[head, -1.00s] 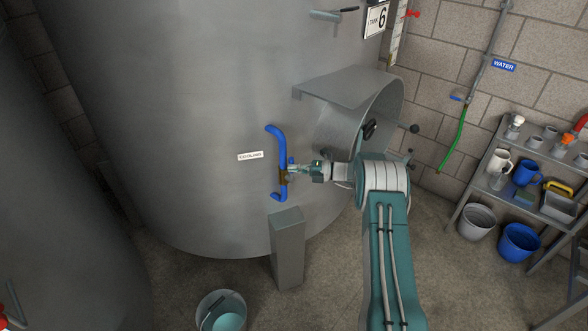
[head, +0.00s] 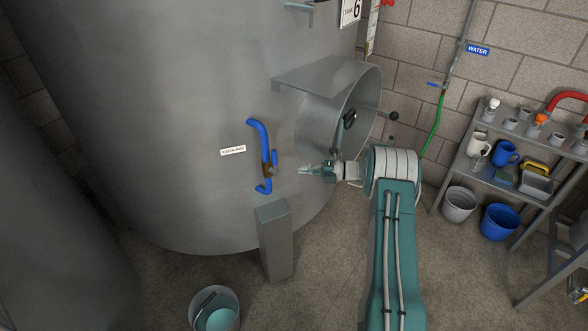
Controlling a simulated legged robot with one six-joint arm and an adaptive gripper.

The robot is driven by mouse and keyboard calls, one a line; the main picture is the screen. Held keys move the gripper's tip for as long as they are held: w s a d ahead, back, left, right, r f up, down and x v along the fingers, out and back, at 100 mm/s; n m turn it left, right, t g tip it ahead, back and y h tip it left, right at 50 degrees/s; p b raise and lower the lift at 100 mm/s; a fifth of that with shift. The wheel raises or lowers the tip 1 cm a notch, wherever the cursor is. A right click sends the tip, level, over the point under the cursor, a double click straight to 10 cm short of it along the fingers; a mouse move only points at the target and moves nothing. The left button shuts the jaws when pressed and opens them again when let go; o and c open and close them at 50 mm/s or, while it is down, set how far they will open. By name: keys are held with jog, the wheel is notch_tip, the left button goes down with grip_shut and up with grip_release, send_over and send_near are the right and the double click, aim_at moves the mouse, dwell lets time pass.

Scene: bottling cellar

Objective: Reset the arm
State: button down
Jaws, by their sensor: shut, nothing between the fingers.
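My gripper (head: 308,170) is at the end of my teal and white arm, in the middle of the head view. It points left toward the tank (head: 190,120), is shut and holds nothing. A blue pipe (head: 258,135) with a brass valve and a blue lever (head: 274,159) is on the tank wall, left of the gripper. A clear gap separates the fingertips from the lever.
A round manway (head: 345,115) with a dark handwheel juts out just above my gripper. A grey post (head: 275,240) stands below the valve. A bucket (head: 214,310) is on the floor. A shelf rack (head: 510,170) with jugs stands at right, buckets beneath.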

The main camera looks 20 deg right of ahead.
jog(key=s+a+r+n+g+h, duration=0.35)
jog(key=s+a+r+n, duration=0.4)
jog(key=r+n, duration=0.25)
jog(key=s+a+r+n+g+h, duration=0.35)
jog(key=s+a+r+n, duration=0.25)
jog(key=s+r+n, duration=0.35)
jog(key=s+r+n+t+h, duration=0.2)
jog(key=s+n+h, duration=0.2)
jog(key=s+n, duration=0.6)
jog(key=s+d+r+n+t+h, duration=0.1)
jog(key=s+n+h, duration=0.4)
jog(key=s+n, duration=0.5)
jog(key=shift+s+r+t, duration=0.6)
jog(key=shift+s+t, duration=0.45)
jog(key=shift+t, duration=0.15)
jog(key=shift+a+n, duration=0.15)
jog(key=shift+n, duration=0.2)
